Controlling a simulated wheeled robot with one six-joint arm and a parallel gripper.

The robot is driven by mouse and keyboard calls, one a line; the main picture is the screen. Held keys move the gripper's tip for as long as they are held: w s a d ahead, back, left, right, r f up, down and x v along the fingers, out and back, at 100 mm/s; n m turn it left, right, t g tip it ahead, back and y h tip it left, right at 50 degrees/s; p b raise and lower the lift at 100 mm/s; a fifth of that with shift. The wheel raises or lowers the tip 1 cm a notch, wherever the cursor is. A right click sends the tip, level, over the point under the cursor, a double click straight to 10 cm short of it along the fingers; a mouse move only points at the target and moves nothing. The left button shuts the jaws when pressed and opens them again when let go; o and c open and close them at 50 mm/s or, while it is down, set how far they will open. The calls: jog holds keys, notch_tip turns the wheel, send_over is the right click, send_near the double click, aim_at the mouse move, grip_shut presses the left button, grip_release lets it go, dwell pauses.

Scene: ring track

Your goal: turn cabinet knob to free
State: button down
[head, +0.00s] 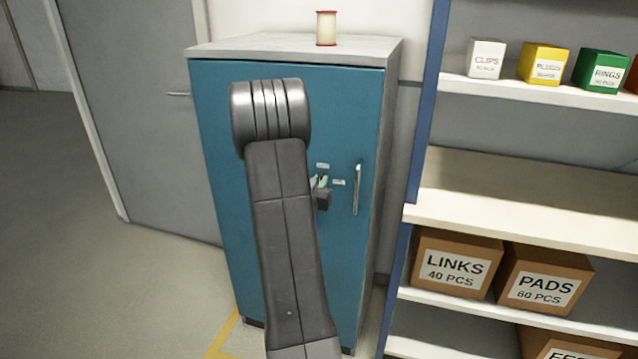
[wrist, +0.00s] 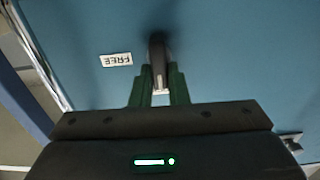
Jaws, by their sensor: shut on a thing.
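The blue cabinet (head: 220,150) stands ahead with its door shut. A dark knob (wrist: 157,50) with a pale end projects from the door, between my green fingers. My gripper (wrist: 159,88) is shut on the knob; in the head view my gripper (head: 319,184) is small and partly behind my arm. The knob's bar looks upright in the wrist view, and the FREE label (wrist: 116,59) is beside it, upside down. In the head view a small label (head: 322,165) is above the knob and another label (head: 338,182) is to its right; their text is too small to read.
A silver door handle (head: 357,188) is right of the knob. A spool (head: 326,28) stands on the cabinet top. Shelving (head: 500,200) with boxes stands close on the right. A grey door (head: 140,110) is at the left, with open floor (head: 50,200) before it.

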jog(key=shift+f, duration=0.1)
jog(key=shift+s+d+f+m+b, duration=0.1)
jog(key=shift+d+f+m+b, duration=0.1)
jog(key=shift+m+b, duration=3.05)
jog(key=shift+s+d+f+m+b, duration=0.1)
jog(key=shift+d+f+m+b, duration=0.15)
jog(key=shift+m+b, duration=2.95)
jog(key=shift+s+d+f+m+b, duration=0.1)
jog(key=shift+d+f+m+b, duration=0.1)
jog(key=shift+m+b, duration=3)
jog(key=shift+r+n+b, duration=0.1)
jog(key=shift+n+b, duration=0.45)
jog(key=shift+b, duration=0.15)
jog(key=c, duration=1.4)
grip_release()
jog(key=shift+w, duration=0.1)
